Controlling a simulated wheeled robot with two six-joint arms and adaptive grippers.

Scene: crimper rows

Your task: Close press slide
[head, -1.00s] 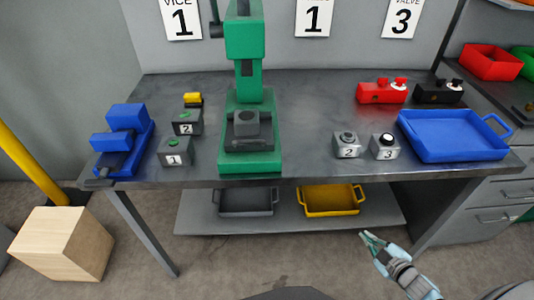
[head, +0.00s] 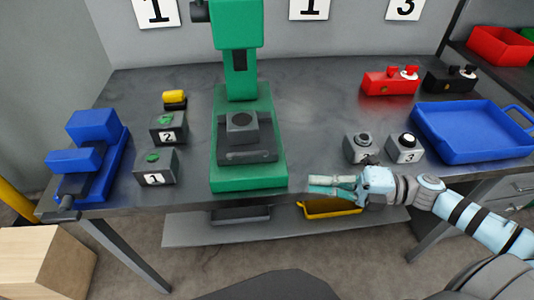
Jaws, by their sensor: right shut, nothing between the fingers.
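The green press (head: 236,25) stands upright on the grey table. Its dark slide (head: 248,155) sits on the green base (head: 250,182), below the press head, with a grey block (head: 241,128) with a round dark top on it. My right gripper (head: 312,185) is shut and empty. It appears at the table's front edge, just right of the press base, with its fingers pointing left towards it. My left gripper is not in view.
The blue vice (head: 92,150) stands at the left. Button boxes numbered 1 (head: 156,166) and 2 (head: 169,127) stand left of the press. Two grey boxes (head: 361,147) and a blue tray (head: 474,132) stand at the right. A yellow tray (head: 330,209) is on the lower shelf.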

